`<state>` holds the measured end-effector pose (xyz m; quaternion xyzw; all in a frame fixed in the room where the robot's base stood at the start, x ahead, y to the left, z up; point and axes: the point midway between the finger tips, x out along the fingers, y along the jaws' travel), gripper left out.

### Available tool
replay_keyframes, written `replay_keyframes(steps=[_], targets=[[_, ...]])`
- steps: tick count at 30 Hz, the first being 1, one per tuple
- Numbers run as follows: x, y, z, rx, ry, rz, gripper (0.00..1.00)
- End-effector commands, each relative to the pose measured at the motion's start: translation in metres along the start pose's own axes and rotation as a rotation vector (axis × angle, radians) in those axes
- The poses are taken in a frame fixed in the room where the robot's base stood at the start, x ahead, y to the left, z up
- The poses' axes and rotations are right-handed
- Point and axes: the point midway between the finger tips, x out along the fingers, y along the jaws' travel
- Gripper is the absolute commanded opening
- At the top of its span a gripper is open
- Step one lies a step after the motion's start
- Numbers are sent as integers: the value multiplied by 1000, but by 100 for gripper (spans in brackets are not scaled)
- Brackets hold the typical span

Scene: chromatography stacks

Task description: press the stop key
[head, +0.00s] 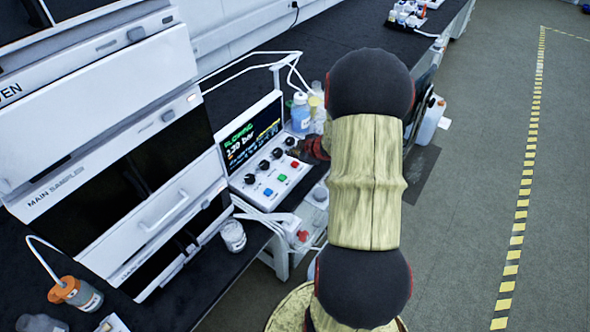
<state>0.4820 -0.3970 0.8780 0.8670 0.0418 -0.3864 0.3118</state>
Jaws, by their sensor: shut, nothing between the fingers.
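The control panel (249,190) is a white sloped box below a screen (252,133) that reads "FLOWING" and "130 bar". A row of black knobs (263,165) sits behind the keys.
White instrument stacks (95,130) stand left of the panel. A blue-liquid bottle (300,112) stands close behind my gripper. A small jar (233,235) and white cables are in front of the panel. A round red button (303,236) sits lower down. The floor at right is clear.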

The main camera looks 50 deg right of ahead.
Motion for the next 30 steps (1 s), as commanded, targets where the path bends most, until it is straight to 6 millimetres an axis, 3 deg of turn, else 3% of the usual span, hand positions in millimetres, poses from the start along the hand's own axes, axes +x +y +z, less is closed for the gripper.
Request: replay_keyframes(steps=[6,30], targets=[[14,-10,10,1,0,-1,0],[14,-11,10,1,0,-1,0]])
